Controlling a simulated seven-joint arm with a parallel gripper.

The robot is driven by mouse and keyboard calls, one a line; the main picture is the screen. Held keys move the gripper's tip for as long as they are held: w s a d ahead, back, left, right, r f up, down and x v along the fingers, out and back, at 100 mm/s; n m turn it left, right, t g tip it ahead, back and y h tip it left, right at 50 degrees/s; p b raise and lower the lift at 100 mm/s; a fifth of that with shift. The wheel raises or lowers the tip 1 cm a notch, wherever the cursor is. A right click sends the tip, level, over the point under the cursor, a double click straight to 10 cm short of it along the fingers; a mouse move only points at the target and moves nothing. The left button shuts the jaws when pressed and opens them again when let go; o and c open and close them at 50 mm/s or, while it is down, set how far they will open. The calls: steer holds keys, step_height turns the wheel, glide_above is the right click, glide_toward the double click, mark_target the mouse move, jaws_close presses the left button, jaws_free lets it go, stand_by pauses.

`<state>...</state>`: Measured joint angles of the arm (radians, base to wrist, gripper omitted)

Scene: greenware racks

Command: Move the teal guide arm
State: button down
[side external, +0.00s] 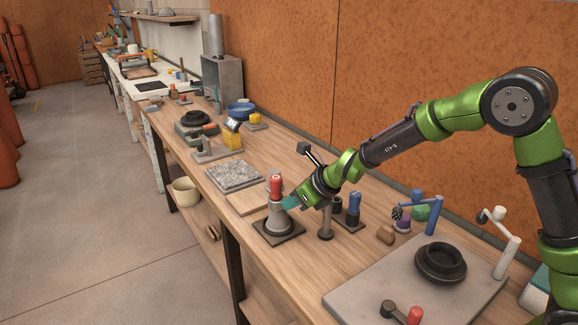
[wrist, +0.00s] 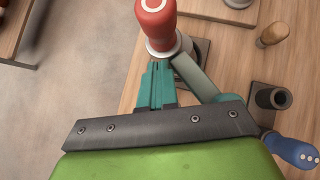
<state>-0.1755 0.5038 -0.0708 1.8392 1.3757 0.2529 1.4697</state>
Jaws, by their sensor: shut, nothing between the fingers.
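A muted grey-green bar (wrist: 193,76), which looks like the teal guide arm, slants in the wrist view from beside a grey cone (wrist: 184,46) down to the right, behind my gripper's dark bracket. I cannot make it out in the side view, where my gripper (side external: 287,202) covers that area. A red knob (side external: 276,184) tops the grey cone (side external: 279,218) on a dark square base; the knob also shows in the wrist view (wrist: 156,22). My gripper's teal fingers (wrist: 156,75) are shut and empty, just left of the bar and close to the cone. Contact cannot be told.
A speckled slab (side external: 234,176) lies to the left. A grey board (side external: 370,283) with a black ring (side external: 440,262) is nearer the camera. The bench's front edge is close to the cone.

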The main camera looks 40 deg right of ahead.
steer(key=shift+w+d, duration=0.15)
steer(key=shift+w, duration=0.3)
stand_by(0.6)
